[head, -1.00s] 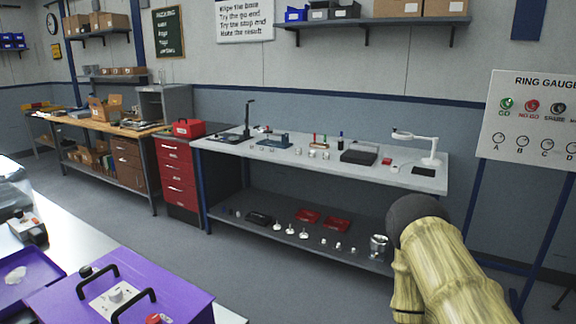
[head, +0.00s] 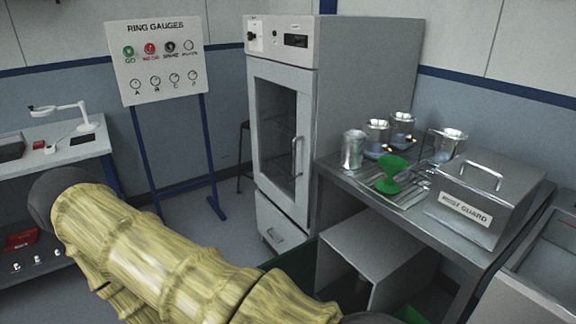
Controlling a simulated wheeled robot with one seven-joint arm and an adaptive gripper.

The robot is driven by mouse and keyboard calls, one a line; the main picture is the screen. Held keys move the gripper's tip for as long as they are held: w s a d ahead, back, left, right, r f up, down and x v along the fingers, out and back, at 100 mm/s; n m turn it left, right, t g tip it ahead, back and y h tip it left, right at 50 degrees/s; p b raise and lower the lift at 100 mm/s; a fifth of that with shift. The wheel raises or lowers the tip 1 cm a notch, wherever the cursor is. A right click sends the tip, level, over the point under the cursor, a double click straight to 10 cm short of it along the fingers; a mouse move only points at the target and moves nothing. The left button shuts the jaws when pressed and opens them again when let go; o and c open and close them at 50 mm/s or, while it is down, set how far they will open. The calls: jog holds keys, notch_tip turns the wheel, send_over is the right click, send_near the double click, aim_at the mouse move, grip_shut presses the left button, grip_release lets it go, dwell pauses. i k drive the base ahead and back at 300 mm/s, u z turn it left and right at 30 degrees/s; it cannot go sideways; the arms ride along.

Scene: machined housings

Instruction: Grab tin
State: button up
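Several shiny metal cans that look like tins stand upright on the metal side table at the right. One (head: 353,150) is at the front left, two more (head: 377,136) (head: 402,129) are behind it, and another (head: 448,144) is farther right, beside the steel box. I cannot tell which one is the task's tin. My tan, bamboo-patterned arm crosses the lower left, well apart from these cans. My gripper does not show.
A green funnel (head: 391,175) stands before the cans. A ring-gauge board (head: 163,62) stands farther left.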

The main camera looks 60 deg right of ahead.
aim_at(354, 140)
jog(key=z, duration=0.5)
jog(key=i, duration=3.7)
jog(key=z, duration=4)
